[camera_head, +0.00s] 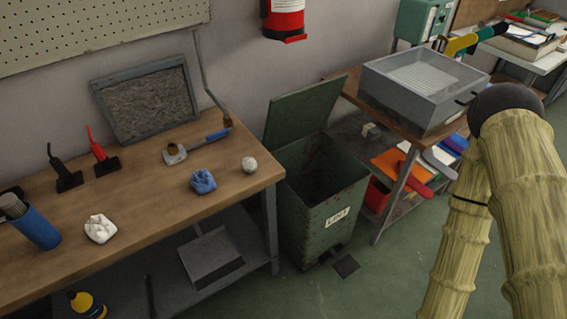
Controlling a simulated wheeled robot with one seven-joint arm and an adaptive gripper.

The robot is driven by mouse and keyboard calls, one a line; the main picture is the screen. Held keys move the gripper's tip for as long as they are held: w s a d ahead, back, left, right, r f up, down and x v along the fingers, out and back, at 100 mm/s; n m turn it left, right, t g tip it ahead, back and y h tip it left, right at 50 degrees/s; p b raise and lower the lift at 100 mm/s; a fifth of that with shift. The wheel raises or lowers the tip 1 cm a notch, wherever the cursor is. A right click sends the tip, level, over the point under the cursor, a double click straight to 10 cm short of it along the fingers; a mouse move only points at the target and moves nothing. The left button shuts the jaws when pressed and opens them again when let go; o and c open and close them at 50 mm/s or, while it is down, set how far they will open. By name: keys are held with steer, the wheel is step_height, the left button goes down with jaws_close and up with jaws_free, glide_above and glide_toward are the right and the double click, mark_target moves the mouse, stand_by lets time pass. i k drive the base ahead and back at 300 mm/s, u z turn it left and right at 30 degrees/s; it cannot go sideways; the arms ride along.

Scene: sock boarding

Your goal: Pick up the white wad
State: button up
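A crumpled white wad (100,228) lies on the wooden workbench (140,228), near its front edge at the left. A blue wad (203,181) lies to its right and farther back. A small round grey-white ball (249,164) sits near the bench's right end. The white wad is in full view, with nothing touching it. My gripper is not in view. Ribbed yellowish parts with a dark joint, seemingly my arm, fill the right side, well away from the wad.
A blue cylinder (38,229) lies tilted left of the white wad. Black and red-handled tools (103,158) and a blue-handled tool (190,146) are farther back. An open green bin (325,205) stands right of the bench. Bare wood surrounds the wads.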

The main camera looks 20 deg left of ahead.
mark_target(250, 165)
steer(key=z, duration=2.2)
steer(key=k, duration=1.15)
steer(key=u, duration=2.3)
